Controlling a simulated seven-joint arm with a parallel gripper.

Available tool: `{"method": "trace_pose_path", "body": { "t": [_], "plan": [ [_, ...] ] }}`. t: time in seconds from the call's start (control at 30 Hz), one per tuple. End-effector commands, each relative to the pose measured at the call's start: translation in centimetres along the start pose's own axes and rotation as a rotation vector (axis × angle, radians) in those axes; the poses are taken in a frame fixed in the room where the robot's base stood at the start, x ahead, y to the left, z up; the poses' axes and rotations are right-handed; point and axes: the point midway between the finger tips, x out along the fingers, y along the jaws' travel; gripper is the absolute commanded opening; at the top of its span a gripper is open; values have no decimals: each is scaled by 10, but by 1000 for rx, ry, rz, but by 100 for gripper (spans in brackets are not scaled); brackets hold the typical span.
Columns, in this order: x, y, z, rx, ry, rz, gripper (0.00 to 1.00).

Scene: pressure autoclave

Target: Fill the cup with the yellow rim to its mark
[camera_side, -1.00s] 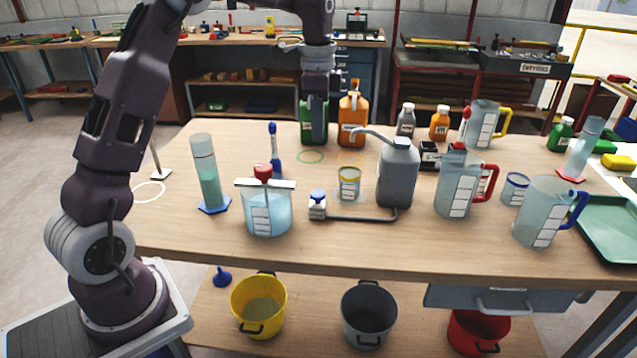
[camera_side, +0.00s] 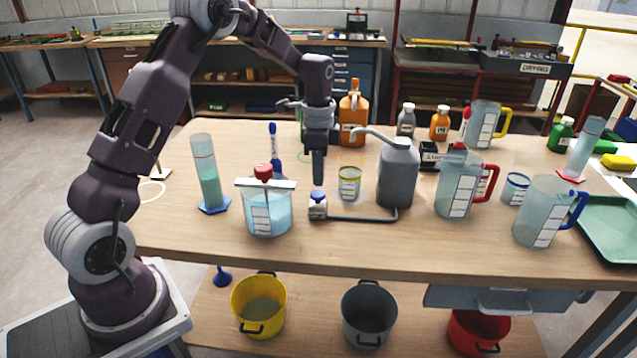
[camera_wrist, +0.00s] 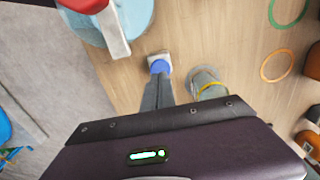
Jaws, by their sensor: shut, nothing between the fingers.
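The cup with the yellow rim (camera_side: 349,184) stands upright on the table, left of a grey jug-like container (camera_side: 397,175) with a spout that reaches toward the cup. A small white block with a blue knob (camera_side: 317,205) stands just left of the cup and is joined to the grey container by a pipe along the table. My gripper (camera_side: 318,183) is shut and empty, pointing down right above the blue knob. In the wrist view the closed fingers reach the blue knob (camera_wrist: 160,67), with the yellow-rimmed cup (camera_wrist: 208,88) beside them. I cannot tell whether they touch the knob.
A lidded clear vessel with a red knob (camera_side: 267,208) stands close on the left, beside a tall cylinder (camera_side: 207,178). A blue pen-like tool (camera_side: 274,150) stands behind. Clear jugs (camera_side: 459,184) and bottles crowd the right. The front table strip is clear.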

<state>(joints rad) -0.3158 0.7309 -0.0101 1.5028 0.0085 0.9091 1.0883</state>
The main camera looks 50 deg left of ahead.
Motion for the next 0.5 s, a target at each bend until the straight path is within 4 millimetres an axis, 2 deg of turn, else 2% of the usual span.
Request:
{"method": "trace_pose_path", "body": {
  "t": [0.1, 0.2, 0.5],
  "plan": [
    [17, 0, 0, 0, -1, 1, 0],
    [24, 0, 0, 0, 1, 0, 0],
    [27, 0, 0, 0, 1, -1, 0]
  ]
}}
